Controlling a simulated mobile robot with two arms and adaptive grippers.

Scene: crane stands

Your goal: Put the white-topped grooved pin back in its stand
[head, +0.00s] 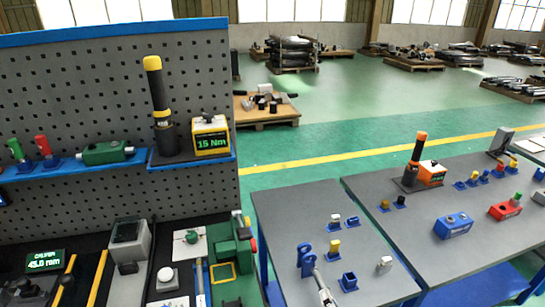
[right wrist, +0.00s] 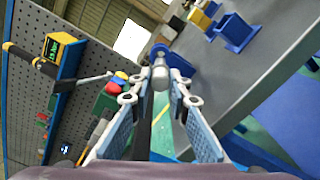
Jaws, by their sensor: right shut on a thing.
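My right gripper (head: 316,274) reaches in from the bottom of the head view, low at the left part of the middle table. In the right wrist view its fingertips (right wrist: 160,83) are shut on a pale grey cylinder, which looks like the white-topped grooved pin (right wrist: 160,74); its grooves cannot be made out. A blue stand with round openings (head: 306,254) is just beyond the fingertips. An empty square blue stand (head: 349,282) is to the right; it also shows in the wrist view (right wrist: 236,32). My left gripper is not in view.
A yellow-topped pin (head: 334,246) sits in a blue stand. A loose pale cylinder (head: 384,265) stands at the right. A pegboard (head: 120,90) and tool-covered bench are to the left. The table's front right is clear.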

